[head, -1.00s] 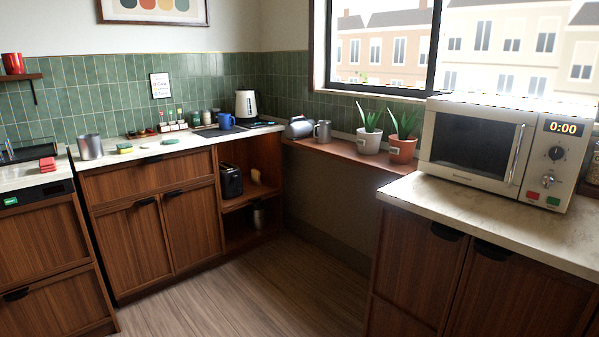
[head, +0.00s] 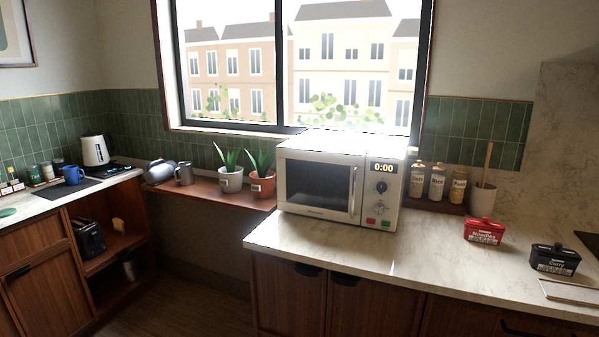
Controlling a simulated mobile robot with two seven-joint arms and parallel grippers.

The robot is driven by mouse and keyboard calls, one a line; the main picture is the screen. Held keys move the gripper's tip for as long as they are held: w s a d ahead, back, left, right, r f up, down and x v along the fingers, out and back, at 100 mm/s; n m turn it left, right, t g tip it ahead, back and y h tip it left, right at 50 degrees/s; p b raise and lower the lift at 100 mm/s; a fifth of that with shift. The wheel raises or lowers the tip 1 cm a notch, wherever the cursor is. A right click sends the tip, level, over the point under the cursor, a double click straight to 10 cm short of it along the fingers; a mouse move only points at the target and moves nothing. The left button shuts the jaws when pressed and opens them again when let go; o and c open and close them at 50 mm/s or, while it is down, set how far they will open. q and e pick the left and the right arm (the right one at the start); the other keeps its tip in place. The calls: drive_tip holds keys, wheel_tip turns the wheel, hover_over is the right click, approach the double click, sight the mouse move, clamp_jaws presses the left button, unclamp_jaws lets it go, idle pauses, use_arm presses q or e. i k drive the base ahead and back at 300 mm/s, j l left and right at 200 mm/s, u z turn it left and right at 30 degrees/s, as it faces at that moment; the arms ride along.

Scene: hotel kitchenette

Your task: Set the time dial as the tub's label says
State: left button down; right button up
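A white microwave (head: 341,181) stands on the right counter with its door shut. Its display (head: 383,168) reads 0:00. The dark round time dial (head: 381,187) sits below the display, with a smaller knob (head: 379,208) and a green and a red button under it. Two tubs stand on the counter to the right: a red tub (head: 484,231) with a white label that seems to read "Noodles", and a black tub (head: 554,259) with a label that seems to read "Curry". Any time on the labels is too small to read. Neither gripper is in view.
Jars (head: 437,182) and a utensil pot (head: 482,199) stand behind the tubs. A pale board (head: 571,291) lies at the right counter edge. The counter (head: 340,246) before the microwave is clear. Potted plants (head: 231,180) stand on the window shelf to the left.

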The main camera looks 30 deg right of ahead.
sight(381, 187)
drive_tip(key=z, duration=1.3)
drive_tip(key=i+j, duration=0.15)
drive_tip(key=j, duration=0.2)
drive_tip(key=i+j+z, duration=0.1)
drive_tip(key=j, duration=0.25)
drive_tip(key=i+j+z, duration=0.1)
drive_tip(key=j, duration=0.25)
drive_tip(key=i+j, duration=0.2)
drive_tip(key=j, duration=0.2)
drive_tip(key=i+j+z, duration=0.1)
drive_tip(key=j, duration=0.25)
drive_tip(key=i+j, duration=0.15)
drive_tip(key=j, duration=0.25)
drive_tip(key=z, duration=0.05)
